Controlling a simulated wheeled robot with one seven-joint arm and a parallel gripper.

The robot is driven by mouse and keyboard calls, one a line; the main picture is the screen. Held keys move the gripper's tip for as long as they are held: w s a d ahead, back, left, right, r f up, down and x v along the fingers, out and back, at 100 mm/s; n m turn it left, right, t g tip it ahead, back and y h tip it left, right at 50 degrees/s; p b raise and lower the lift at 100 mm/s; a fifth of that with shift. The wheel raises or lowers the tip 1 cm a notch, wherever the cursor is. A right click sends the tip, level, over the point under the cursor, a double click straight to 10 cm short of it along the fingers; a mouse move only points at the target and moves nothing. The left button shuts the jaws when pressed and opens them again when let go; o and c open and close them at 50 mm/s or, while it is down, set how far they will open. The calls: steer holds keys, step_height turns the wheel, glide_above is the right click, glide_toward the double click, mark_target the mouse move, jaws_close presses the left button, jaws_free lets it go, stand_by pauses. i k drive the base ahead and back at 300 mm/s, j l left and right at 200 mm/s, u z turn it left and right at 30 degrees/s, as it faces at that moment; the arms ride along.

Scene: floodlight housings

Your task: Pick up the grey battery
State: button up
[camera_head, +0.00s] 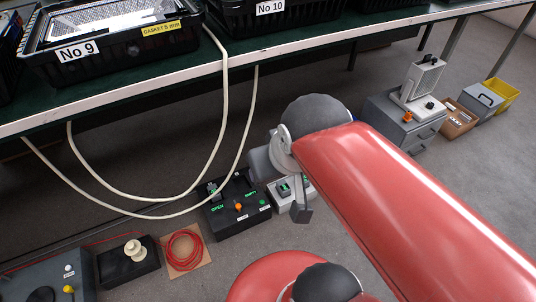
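I cannot make out a grey battery for certain. Below my gripper stands a light grey box (282,205) on the floor, with small dark items showing green on top. It is partly hidden by my wrist and gripper. My gripper (301,212) points down over the right part of this box. One dark grey finger shows; the other is not clear, so I cannot tell whether it is open or holds anything.
A black box (229,222) with green lettering and an orange knob stands just left. A red cable coil (183,250) lies farther left. Pale hoses (150,198) hang from the workbench (140,90). A grey cabinet (381,118) and yellow bin (504,95) stand right.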

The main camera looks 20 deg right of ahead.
mark_target(283, 189)
steer(key=z, duration=0.4)
steer(key=i+l+z, duration=0.1)
steer(key=z, duration=0.25)
steer(key=i+z, duration=0.15)
steer(key=z, duration=0.25)
steer(key=i+z, duration=0.1)
steer(key=z, duration=0.25)
